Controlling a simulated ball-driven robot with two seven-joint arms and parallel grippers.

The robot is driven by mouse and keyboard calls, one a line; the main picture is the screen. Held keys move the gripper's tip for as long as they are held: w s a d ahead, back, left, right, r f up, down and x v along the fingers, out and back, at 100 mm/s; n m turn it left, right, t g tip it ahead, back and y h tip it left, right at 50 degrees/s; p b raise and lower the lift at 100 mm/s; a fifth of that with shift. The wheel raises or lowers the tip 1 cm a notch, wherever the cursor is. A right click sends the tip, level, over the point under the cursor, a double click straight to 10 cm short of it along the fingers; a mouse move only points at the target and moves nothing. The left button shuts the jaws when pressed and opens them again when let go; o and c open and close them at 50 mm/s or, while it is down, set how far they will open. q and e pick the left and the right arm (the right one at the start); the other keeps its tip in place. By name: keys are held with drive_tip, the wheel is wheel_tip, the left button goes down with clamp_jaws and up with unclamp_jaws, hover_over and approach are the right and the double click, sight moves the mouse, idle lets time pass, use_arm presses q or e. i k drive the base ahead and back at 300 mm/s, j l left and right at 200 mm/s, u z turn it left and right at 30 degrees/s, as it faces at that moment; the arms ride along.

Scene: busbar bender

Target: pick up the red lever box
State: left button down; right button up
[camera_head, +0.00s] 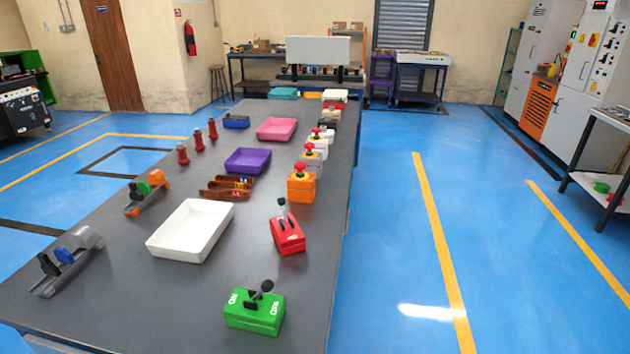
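The red lever box (288,236) lies on the long dark grey table (205,305), towards its right edge. It is a red block with a dark lever rising from its top, turned slightly. A green lever box (254,311) with white lettering stands in front of it, nearer to me. An orange box with a red mushroom button (301,186) stands behind it. Neither of my grippers shows in the head view.
A white tray (191,230) lies left of the red lever box. Purple (247,160) and pink (277,129) trays are farther back. Grey (68,261) and orange (147,193) devices stand at the left edge. Blue floor (390,240) right of the table is clear.

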sight(290, 239)
drive_tip(key=k+j+u, duration=0.15)
drive_tip(key=k+u, duration=0.25)
drive_tip(key=k, duration=0.25)
drive_tip(key=l+u, duration=0.1)
drive_tip(key=u, duration=0.35)
drive_tip(key=i+l+u, duration=0.1)
drive_tip(key=u, duration=0.3)
drive_tip(key=l+u, duration=0.1)
drive_tip(key=u, duration=0.35)
drive_tip(key=l+u, duration=0.1)
drive_tip(key=u, duration=0.3)
drive_tip(key=l+u, duration=0.15)
drive_tip(key=u, duration=0.3)
drive_tip(key=k+l, duration=0.1)
drive_tip(key=l, duration=0.45)
drive_tip(key=k+l, duration=0.1)
drive_tip(key=l, duration=0.4)
drive_tip(key=k+l, duration=0.1)
drive_tip(key=l, duration=0.45)
drive_tip(key=k+l, duration=0.1)
drive_tip(key=l, duration=0.95)
drive_tip(key=k+l, duration=0.15)
drive_tip(key=l, duration=0.35)
drive_tip(key=k+l, duration=0.1)
drive_tip(key=l, duration=0.45)
drive_tip(key=k+l+u, duration=0.1)
drive_tip(key=l, duration=0.4)
drive_tip(key=j, duration=0.6)
